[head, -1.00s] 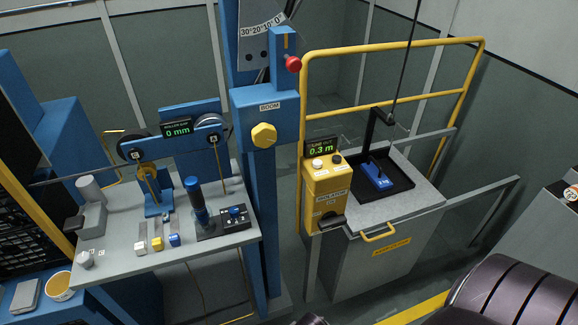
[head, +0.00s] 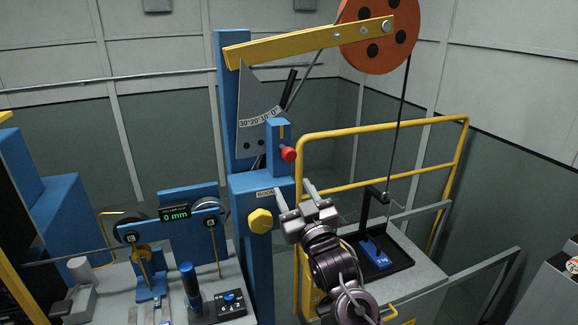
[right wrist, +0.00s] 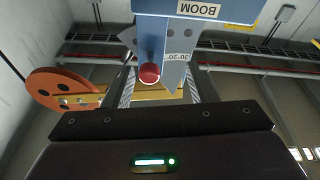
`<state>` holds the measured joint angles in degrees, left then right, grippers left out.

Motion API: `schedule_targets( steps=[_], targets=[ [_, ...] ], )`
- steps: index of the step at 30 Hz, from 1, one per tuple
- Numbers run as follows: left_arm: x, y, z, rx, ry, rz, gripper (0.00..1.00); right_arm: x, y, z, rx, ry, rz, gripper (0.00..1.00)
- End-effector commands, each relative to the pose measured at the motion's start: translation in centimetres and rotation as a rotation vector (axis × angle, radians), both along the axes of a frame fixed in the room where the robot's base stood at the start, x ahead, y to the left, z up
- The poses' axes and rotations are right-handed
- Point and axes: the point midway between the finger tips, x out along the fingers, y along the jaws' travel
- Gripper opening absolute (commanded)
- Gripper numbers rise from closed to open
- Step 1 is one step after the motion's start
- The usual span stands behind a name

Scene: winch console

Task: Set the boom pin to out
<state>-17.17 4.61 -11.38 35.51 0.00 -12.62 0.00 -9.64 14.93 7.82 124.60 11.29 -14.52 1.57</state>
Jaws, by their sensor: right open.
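The boom pin shows as a red round knob (head: 288,154) on the right side of a small blue housing (head: 277,134), on top of the blue BOOM post head (head: 262,184). In the right wrist view the red knob (right wrist: 149,73) appears between my two fingers, with the BOOM label (right wrist: 198,9) above it. My right gripper (head: 295,188) is open and empty, just below the knob in the head view, with its fingers pointing up toward it. It appears apart from the knob; the exact gap is unclear. My left gripper is not in view.
A yellow boom arm (head: 300,43) with an orange sheave (head: 380,35) extends above, its cable hanging down. A yellow hex knob (head: 260,221) sits on the post just left of my right gripper. A yellow railing (head: 385,130) stands to the right.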

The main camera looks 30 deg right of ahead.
Motion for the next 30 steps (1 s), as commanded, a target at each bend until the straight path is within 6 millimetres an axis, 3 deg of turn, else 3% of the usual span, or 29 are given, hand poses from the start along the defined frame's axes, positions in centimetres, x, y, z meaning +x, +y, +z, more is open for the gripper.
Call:
schedule_targets(
  steps=[3,7,15,21,30],
  targets=[
    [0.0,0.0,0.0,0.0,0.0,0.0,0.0,0.0,-1.1,2.5,-0.029,-0.106,-0.016,0.52],
    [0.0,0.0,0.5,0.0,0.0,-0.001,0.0,0.5,-1.5,3.6,-0.038,-0.139,-0.02,0.52],
    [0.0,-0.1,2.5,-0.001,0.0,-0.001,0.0,4.2,-2.4,5.4,-0.037,-0.137,-0.019,0.52],
    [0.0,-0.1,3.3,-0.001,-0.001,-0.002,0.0,6.4,-2.9,6.0,-0.037,-0.134,-0.019,0.52],
    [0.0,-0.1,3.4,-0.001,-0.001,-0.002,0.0,6.9,-3.0,6.0,-0.036,-0.133,-0.018,0.52]
  ],
)
